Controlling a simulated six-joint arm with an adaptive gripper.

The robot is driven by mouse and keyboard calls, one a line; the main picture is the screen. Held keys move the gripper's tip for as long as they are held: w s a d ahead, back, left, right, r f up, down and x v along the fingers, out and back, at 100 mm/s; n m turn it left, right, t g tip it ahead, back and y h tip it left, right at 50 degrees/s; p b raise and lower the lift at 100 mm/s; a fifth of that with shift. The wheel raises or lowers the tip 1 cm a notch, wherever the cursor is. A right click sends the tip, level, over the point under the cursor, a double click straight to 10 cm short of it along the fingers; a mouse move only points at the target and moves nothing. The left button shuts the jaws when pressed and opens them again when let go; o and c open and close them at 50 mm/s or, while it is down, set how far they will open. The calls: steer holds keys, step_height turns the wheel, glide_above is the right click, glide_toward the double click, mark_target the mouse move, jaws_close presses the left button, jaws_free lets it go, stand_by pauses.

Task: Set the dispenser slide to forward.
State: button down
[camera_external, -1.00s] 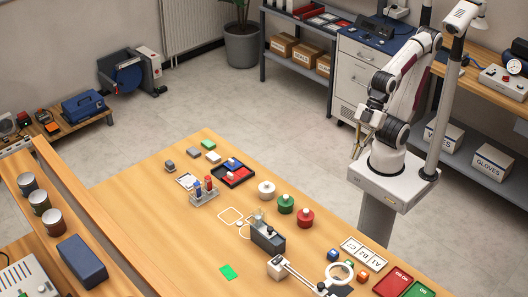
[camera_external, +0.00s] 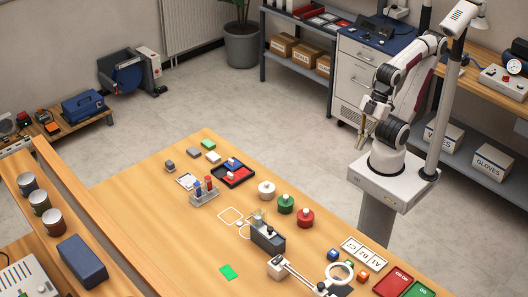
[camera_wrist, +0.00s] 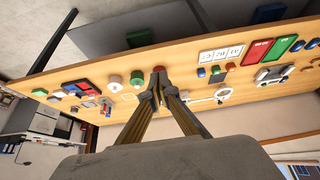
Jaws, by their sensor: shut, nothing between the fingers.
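In the external view a dark grey block-shaped device (camera_external: 268,238) with a pale upright part on top stands on the wooden table, beside white outlines. I take it for the dispenser; its slide and the slide's setting are too small to make out. In the wrist view I cannot pick it out clearly behind the fingers. My gripper (camera_external: 361,146) is raised beyond the table's right edge, well apart from the device. In the wrist view my gripper (camera_wrist: 158,84) has its fingertips together, with nothing between them.
White (camera_external: 266,189), green (camera_external: 286,204) and red (camera_external: 305,218) round pots stand behind the device. A magnifier ring (camera_external: 340,273) on an arm is in front of it. A tube rack (camera_external: 203,196) and red-and-black tray (camera_external: 233,174) are left. The table's front-left part is mostly clear.

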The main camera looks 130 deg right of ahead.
steer(key=w+a+f+n+g+h, duration=0.1)
steer(key=w+a+f, duration=0.2)
steer(key=w, duration=0.6)
steer(key=w+a+f+n+g+h, duration=0.1)
steer(key=w+a+f, duration=0.15)
steer(key=w, duration=0.75)
steer(key=w+a+f+n+g+h, duration=0.1)
steer(key=w+a+f, duration=0.15)
steer(key=w, duration=0.65)
steer(key=w+r+m+t+h, duration=0.1)
steer(key=w+r+m+t, duration=0.1)
steer(key=w, duration=0.6)
steer(key=shift+w+a+r+h, duration=0.25)
steer(key=shift+a+r+h, duration=0.05)
steer(key=shift+r, duration=0.6)
steer(key=shift+m, duration=0.3)
